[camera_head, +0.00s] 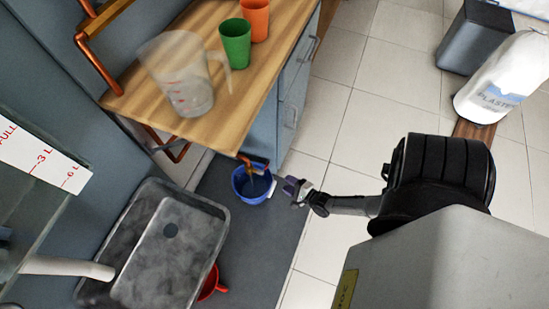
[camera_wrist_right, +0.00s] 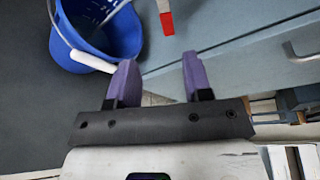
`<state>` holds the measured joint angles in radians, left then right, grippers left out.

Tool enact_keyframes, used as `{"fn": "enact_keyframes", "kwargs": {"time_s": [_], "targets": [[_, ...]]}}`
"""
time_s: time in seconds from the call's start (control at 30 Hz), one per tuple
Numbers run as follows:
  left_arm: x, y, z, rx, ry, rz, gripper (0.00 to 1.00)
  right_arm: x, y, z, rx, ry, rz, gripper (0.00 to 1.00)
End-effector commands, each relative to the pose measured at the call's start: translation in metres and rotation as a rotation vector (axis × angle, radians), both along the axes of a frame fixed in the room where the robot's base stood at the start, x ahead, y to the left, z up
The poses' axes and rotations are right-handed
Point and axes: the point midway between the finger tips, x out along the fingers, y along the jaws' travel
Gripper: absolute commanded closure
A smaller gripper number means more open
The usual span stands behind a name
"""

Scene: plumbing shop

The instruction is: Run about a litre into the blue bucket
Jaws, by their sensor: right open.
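The blue bucket (camera_head: 241,192) stands on the dark floor by the end of the wooden counter, under a copper spout (camera_head: 246,160). In the right wrist view the bucket (camera_wrist_right: 124,36) is at the upper left, with a white grip on its wire handle. I cannot tell how much water is in it. A red-tipped lever (camera_wrist_right: 167,22) shows beside the bucket in that view. My right gripper (camera_head: 294,191) is just right of the bucket, apart from it. Its two purple fingers (camera_wrist_right: 158,62) are spread with nothing between them. My left gripper is not in view.
A clear measuring jug (camera_head: 188,88), a green cup (camera_head: 235,45) and an orange cup (camera_head: 256,18) stand on the counter (camera_head: 140,100). A grey basin (camera_head: 165,250) is at lower left, a red container (camera_head: 212,283) beside it.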

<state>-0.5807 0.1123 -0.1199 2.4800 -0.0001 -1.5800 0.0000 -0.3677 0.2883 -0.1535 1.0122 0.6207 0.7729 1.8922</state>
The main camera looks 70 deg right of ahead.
Motion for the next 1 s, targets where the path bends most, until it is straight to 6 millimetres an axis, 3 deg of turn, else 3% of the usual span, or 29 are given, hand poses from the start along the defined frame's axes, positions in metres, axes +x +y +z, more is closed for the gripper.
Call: {"fn": "enact_keyframes", "kwargs": {"time_s": [0.17, 0.33, 0.8, 1.0], "targets": [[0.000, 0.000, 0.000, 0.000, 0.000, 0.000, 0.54, -0.004, -0.003, -0.001, 0.011, -0.005, -0.082, 0.54], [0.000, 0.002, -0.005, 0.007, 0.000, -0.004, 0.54, 0.006, -0.009, -0.003, -0.035, -0.002, -0.093, 0.54], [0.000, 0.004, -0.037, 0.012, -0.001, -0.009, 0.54, 0.083, -0.035, -0.019, -0.037, -0.003, -0.091, 0.54], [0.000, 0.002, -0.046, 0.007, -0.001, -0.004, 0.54, 0.107, -0.044, -0.022, -0.038, -0.002, -0.091, 0.54]]}}
